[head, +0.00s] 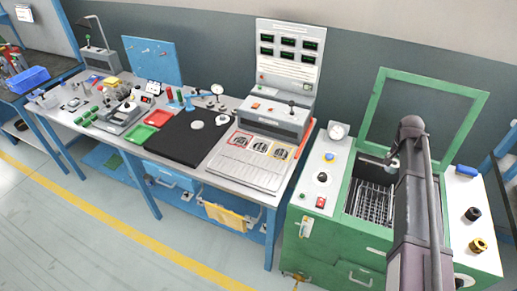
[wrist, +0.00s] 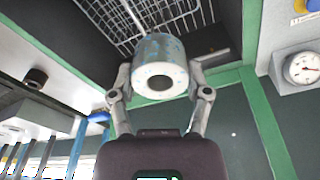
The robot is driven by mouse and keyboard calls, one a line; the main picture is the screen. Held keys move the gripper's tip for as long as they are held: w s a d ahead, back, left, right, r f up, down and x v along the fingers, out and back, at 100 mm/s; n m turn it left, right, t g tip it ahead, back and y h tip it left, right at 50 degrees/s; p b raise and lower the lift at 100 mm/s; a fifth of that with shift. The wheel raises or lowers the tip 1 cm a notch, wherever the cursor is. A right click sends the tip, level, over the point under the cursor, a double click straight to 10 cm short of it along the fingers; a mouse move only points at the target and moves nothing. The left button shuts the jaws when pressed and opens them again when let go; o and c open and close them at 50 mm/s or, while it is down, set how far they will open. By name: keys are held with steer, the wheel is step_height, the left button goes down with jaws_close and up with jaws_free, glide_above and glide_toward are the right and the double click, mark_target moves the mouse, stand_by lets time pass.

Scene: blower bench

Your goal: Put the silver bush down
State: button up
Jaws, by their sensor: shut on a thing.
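The silver bush (wrist: 162,50) is a short, thick ring with bluish patches and a dark bore. In the wrist view my gripper (wrist: 162,76) is shut on it, with a finger on each side. Past the bush is a wire basket (wrist: 118,22) in a dark opening. In the head view the basket (head: 370,203) lies inside the green machine's open tub, and my gripper (head: 378,160) is over the tub's back part. My arm hides the tub's right side. I cannot tell the gap between bush and basket.
The green machine (head: 335,245) has a raised green-framed lid (head: 420,100) behind the tub. A gauge (head: 338,131) stands at its back left, and dark and brass rings (head: 478,245) lie on its right ledge. The bench with a black mat (head: 185,138) is at left.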

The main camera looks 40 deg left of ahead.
step_height(320, 180, up, 8)
steer(key=p, duration=0.7)
steer(key=shift+r, duration=0.2)
steer(key=shift+s+f, duration=0.1)
